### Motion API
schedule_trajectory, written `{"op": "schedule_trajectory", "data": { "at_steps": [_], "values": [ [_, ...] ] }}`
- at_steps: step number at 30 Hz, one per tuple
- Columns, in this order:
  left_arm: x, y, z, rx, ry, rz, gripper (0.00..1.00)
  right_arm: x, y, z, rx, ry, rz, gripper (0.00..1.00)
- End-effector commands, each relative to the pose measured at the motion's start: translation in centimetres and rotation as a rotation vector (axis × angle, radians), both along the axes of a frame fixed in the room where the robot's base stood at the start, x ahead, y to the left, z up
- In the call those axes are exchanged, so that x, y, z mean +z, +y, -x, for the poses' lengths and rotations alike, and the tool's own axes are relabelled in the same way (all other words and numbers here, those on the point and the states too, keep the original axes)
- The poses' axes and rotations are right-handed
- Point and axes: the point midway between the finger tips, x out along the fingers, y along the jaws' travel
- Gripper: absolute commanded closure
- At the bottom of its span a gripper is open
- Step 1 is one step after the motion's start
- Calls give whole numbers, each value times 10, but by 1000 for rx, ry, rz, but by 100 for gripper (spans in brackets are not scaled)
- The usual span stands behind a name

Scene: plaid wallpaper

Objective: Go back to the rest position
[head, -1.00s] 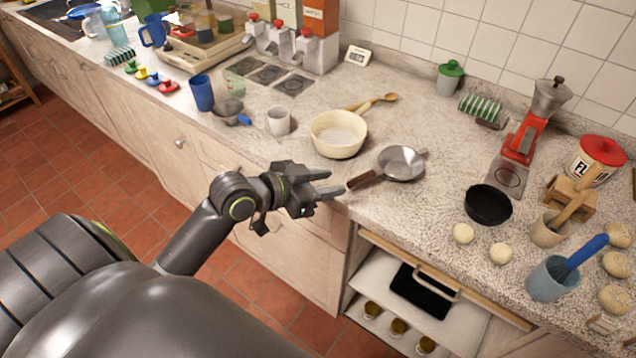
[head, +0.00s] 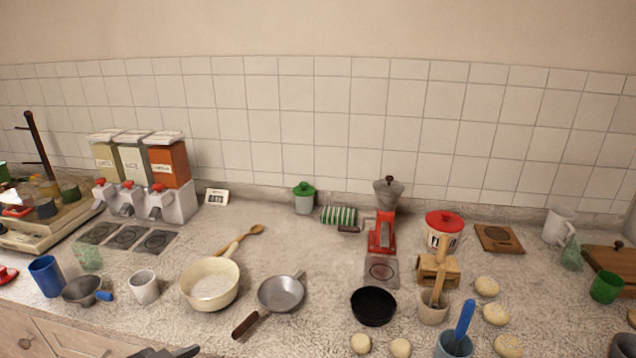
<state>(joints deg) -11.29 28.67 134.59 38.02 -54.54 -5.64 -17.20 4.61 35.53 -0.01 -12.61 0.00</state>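Only the tip of my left gripper (head: 168,352) shows, at the bottom edge of the head view, left of centre. It is in front of the counter's front edge, below the frying pan's handle and the cream bowl. The rest of it is cut off by the frame, so its opening is unclear. No held object is visible there. My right gripper and arm are out of the picture.
The counter holds a cream bowl (head: 210,284), a frying pan (head: 281,293), a black pan (head: 373,306), a red grinder (head: 382,235), a blue cup (head: 47,276) and grain dispensers (head: 150,175). Dough balls lie at the right. Bare counter shows around the middle.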

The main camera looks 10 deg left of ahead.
Motion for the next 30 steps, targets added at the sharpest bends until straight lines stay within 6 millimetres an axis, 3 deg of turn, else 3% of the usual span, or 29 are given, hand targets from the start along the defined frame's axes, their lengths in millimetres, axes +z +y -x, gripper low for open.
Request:
{"op": "schedule_trajectory", "data": {
  "at_steps": [6, 9, 15, 23, 30],
  "values": [
    [-81, 22, 77, 216, 325, -128, 64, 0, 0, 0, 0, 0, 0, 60],
    [-105, 33, 118, 325, 474, -183, 64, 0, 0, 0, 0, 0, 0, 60],
    [-133, 50, 203, 538, 755, -265, 64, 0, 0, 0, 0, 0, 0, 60],
    [-202, 59, 185, 532, 787, -272, 64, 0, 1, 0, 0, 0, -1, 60],
    [-288, 65, 182, 524, 826, -270, 64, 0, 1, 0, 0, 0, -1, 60]
  ]
}}
